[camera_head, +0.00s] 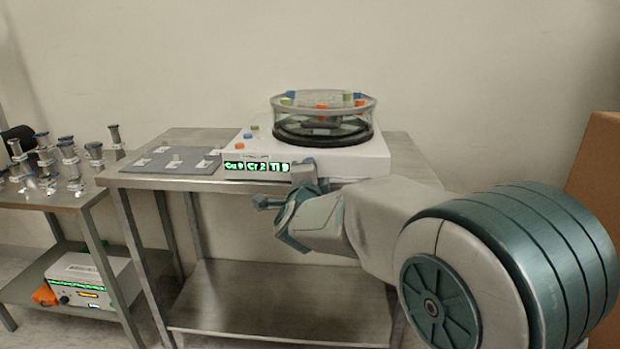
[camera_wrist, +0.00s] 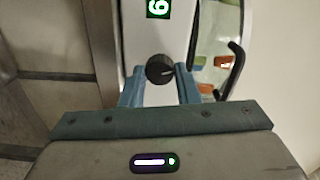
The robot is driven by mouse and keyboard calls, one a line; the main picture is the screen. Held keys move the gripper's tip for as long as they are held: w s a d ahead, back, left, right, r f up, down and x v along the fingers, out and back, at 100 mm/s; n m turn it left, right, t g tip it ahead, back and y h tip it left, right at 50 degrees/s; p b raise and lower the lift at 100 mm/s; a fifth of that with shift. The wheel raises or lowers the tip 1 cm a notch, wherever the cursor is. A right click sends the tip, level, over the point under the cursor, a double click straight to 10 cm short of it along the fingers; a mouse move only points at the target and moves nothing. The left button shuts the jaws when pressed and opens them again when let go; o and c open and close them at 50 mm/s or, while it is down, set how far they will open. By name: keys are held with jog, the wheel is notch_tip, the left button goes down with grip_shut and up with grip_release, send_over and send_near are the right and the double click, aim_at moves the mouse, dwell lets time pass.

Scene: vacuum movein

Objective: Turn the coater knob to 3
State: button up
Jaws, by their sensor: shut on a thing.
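The coater (camera_head: 345,165) is a white box with a round clear chamber on top, standing on a steel table. Its front has a green display (camera_head: 257,166) that seems to read "Cu 0", "Cr 2" and "Ti 9". In the wrist view a green digit (camera_wrist: 158,8) shows turned on its side. The black knob (camera_wrist: 160,69) has a pale mark pointing right in that view. My gripper (camera_wrist: 160,80) has its blue fingers on both sides of the knob and is shut on it. In the head view my gripper (camera_head: 312,180) is at the coater's front right and hides the knob.
A grey plate (camera_head: 172,160) with small pale pieces lies left of the coater. A lower table (camera_head: 55,199) at the far left holds several metal parts, with a white device (camera_head: 90,280) on its shelf. A brown panel (camera_head: 598,180) stands at the right.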

dwell(0.3)
jog(key=o, duration=1)
jog(key=shift+c, duration=0.2)
jog(key=shift+s, duration=0.1)
jog(key=s+p, duration=0.2)
jog(key=s, duration=1.1)
jog(key=shift+s+a+p, duration=0.25)
jog(key=shift+s+p, duration=0.1)
jog(key=shift+r, duration=0.1)
